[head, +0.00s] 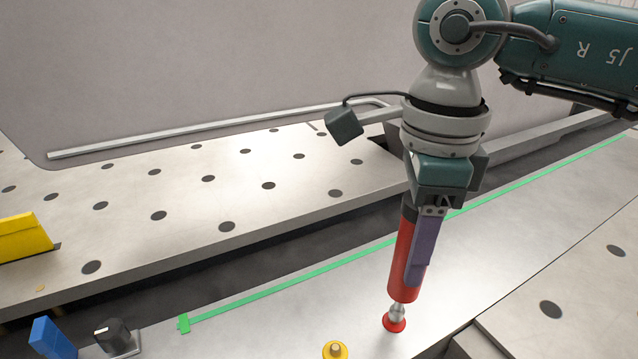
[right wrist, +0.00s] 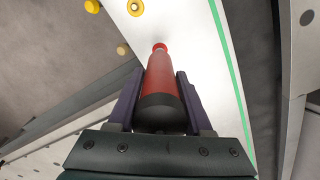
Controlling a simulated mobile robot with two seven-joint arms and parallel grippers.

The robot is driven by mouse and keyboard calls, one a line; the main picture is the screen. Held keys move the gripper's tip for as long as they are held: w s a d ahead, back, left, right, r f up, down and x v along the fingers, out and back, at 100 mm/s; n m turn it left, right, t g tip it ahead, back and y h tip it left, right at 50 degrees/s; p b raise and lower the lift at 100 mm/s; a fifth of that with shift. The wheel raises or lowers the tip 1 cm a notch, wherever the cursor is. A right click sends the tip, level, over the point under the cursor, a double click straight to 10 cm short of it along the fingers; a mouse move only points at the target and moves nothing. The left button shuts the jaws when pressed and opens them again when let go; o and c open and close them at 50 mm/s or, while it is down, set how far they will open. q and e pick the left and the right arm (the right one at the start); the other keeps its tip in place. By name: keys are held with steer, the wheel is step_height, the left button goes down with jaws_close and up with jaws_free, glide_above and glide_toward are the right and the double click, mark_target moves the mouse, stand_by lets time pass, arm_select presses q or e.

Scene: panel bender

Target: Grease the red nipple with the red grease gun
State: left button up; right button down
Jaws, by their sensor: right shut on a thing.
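My right gripper (head: 418,262) points down and is shut around the red grease gun (head: 403,250), its purple fingers along the sides. The gun has a dark upper end and a grey nozzle at the bottom, and is tilted slightly. The nozzle is at the red nipple (head: 394,323), a red disc on the pale bed; I cannot tell whether they touch. In the right wrist view the gun (right wrist: 160,78) lies between both fingers, and a red end (right wrist: 159,47) shows beyond it. My left gripper is not in view.
A yellow nipple (head: 335,350) stands left of the red one. A green strip (head: 300,283) runs along the bed. A blue block (head: 52,338) and a dark knob (head: 112,337) are at front left, a yellow block (head: 22,238) further left. A holed table (head: 190,190) lies behind.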

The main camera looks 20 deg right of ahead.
stand_by(0.5)
steer(key=shift+r+p, duration=2.6)
steer(key=shift+r, duration=0.95)
steer(key=shift+f, duration=0.1)
step_height(320, 180, down, 6)
steer(key=b, duration=0.5)
steer(key=shift+b, duration=0.35)
steer(key=shift+f, duration=0.1)
steer(key=shift+f+b, duration=0.3)
steer(key=shift+b, duration=0.15)
steer(key=shift+f, duration=0.2)
